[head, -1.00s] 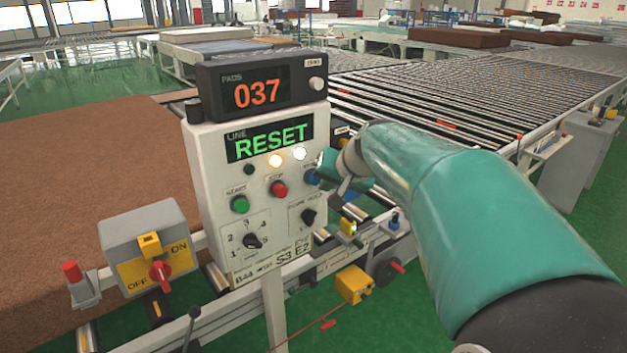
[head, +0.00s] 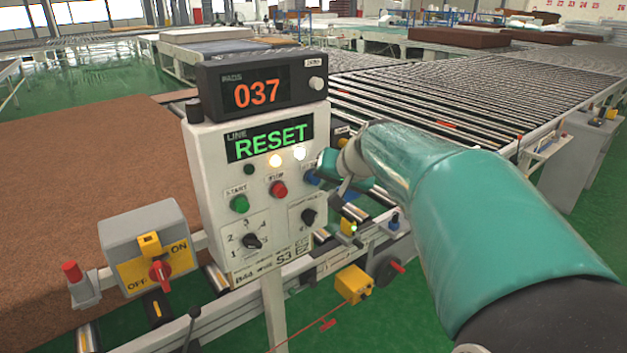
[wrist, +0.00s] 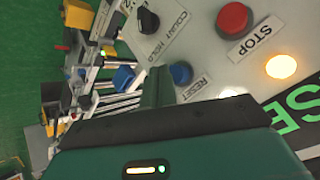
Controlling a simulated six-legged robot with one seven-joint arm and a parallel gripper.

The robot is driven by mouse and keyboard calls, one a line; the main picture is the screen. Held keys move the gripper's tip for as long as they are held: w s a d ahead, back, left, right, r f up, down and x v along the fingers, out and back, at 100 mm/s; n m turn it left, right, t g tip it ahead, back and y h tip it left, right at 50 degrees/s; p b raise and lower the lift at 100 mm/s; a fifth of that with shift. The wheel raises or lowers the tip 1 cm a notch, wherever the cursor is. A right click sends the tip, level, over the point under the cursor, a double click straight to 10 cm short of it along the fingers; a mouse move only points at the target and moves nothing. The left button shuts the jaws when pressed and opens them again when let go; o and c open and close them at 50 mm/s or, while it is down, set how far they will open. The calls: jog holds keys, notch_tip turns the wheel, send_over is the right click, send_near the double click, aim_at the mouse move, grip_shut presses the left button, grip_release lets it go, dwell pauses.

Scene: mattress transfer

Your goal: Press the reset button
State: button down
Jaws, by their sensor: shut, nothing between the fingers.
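The white control panel (head: 213,165) stands upright in the head view, and its green display (head: 270,139) reads RESET. The blue reset button (head: 312,177) is at the panel's right edge, partly hidden by my gripper. In the wrist view the blue reset button (wrist: 181,73) shows beside its RESET label (wrist: 196,88). My gripper (wrist: 158,82) is shut and empty, its tip close to the button. I cannot tell whether it touches. The red stop button (head: 278,189) and green start button (head: 240,204) are to the left of the reset button in the head view.
A counter box (head: 257,86) on top of the panel reads 037. A grey ON/OFF switch box (head: 150,249) stands at the lower left. A brown mattress pad (head: 85,170) lies to the left. A roller conveyor (head: 470,95) runs behind my arm.

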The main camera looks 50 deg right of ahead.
jog(key=shift+w+d, duration=0.1)
jog(key=shift+w, duration=0.3)
jog(key=shift+w+d, duration=0.2)
jog(key=shift+w, duration=0.6)
dwell(1.1)
dwell(0.4)
jog(key=shift+s+a, duration=0.15)
jog(key=shift+s, duration=0.45)
jog(key=shift+s+a, duration=0.15)
jog(key=shift+s, duration=0.45)
jog(key=shift+s+a, duration=0.2)
jog(key=shift+s, duration=0.6)
jog(key=shift+s+a, duration=0.15)
jog(key=shift+s, duration=0.7)
jog(key=shift+s+a, duration=0.2)
jog(key=shift+s, duration=0.6)
